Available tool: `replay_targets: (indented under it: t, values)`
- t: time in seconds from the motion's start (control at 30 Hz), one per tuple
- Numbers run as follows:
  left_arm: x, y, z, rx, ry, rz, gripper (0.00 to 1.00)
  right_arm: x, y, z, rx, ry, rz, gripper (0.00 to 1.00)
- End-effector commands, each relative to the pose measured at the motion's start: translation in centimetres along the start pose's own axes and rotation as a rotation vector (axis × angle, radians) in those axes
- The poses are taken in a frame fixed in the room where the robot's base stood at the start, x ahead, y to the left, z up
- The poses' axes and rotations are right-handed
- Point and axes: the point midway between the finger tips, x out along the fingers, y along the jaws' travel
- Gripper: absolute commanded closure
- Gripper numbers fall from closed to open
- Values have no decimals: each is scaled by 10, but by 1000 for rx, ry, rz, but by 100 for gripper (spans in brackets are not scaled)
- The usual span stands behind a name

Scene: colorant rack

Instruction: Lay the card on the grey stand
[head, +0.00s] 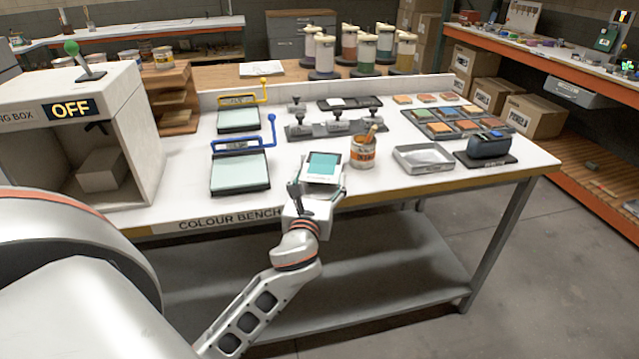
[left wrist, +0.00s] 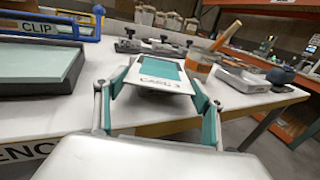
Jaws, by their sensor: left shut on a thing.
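The card (head: 322,167) is white with a teal patch. In the left wrist view the card (left wrist: 158,73) reads "CARD 3". My left gripper (head: 315,187) is shut on the card at the front edge of the bench; its fingers (left wrist: 155,88) lie along either side of it. The card appears roughly level; its height over the bench is hard to tell. A pale grey block (head: 101,172), which looks like the stand, sits inside the open-fronted box on the left. My right gripper is not in view.
The box (head: 140,135) has an "OFF" sign and a green-knobbed lever (head: 82,60). Two clip boards (head: 240,172) (head: 238,118) lie between box and card. A can (head: 363,152) with a brush and a metal tray (head: 424,158) stand right of the card.

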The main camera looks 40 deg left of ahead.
Motion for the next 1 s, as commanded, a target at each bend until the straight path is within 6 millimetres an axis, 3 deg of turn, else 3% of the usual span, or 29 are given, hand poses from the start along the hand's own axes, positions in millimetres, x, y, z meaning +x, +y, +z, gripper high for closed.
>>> replay_targets:
  t: [0.33, 0.37, 0.4, 0.43, 0.83, 1.0]
  values:
    - [0, 0, -2, 0, -1, 0, 51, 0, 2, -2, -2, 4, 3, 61]
    - [0, 0, -2, -1, -1, 0, 29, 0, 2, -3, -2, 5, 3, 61]
    - [0, 0, -2, -1, -1, 0, 18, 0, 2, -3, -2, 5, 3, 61]
    - [0, 0, -2, -1, -1, 0, 15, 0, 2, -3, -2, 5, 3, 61]
    - [0, 0, 3, -2, -3, 0, 15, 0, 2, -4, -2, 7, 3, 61]
    - [-23, 0, 1, -1, 0, -1, 15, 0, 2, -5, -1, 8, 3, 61]
